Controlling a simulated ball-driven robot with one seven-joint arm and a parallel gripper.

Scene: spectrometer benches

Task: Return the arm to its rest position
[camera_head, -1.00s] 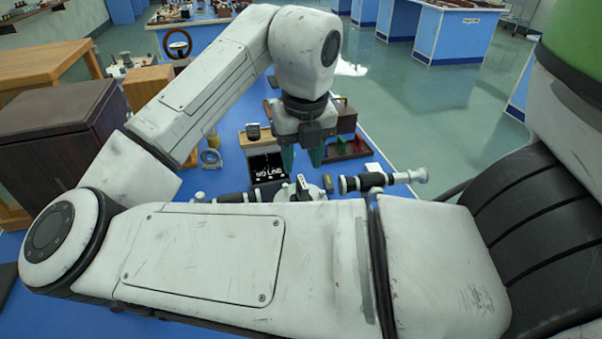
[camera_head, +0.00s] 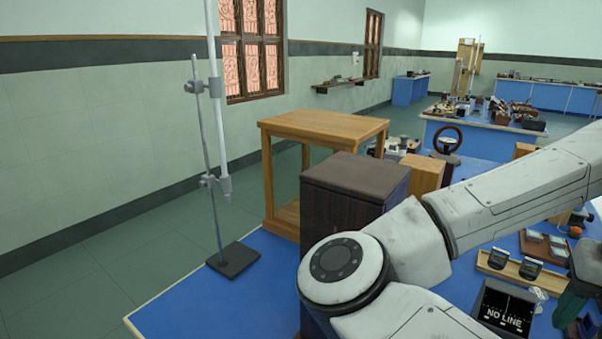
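My white arm crosses the right side of the picture, bent at a round grey elbow joint low in the middle. Its forearm runs up to the right edge and leaves the picture there. Part of my gripper (camera_head: 574,296) shows at the right edge, with a dark green finger pointing down over the blue bench (camera_head: 185,310). The rest of it is cut off, so I cannot tell its opening or whether it holds anything. A black display reading "NO LINE" (camera_head: 503,308) is just left of it.
A dark wooden cabinet (camera_head: 352,190) stands close behind my elbow. A wooden table frame (camera_head: 320,125) and a pale wooden box (camera_head: 420,172) are beyond it. A retort stand (camera_head: 233,260) rises at left. A wooden holder (camera_head: 510,268) is near the gripper. Bare bench lies at front left.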

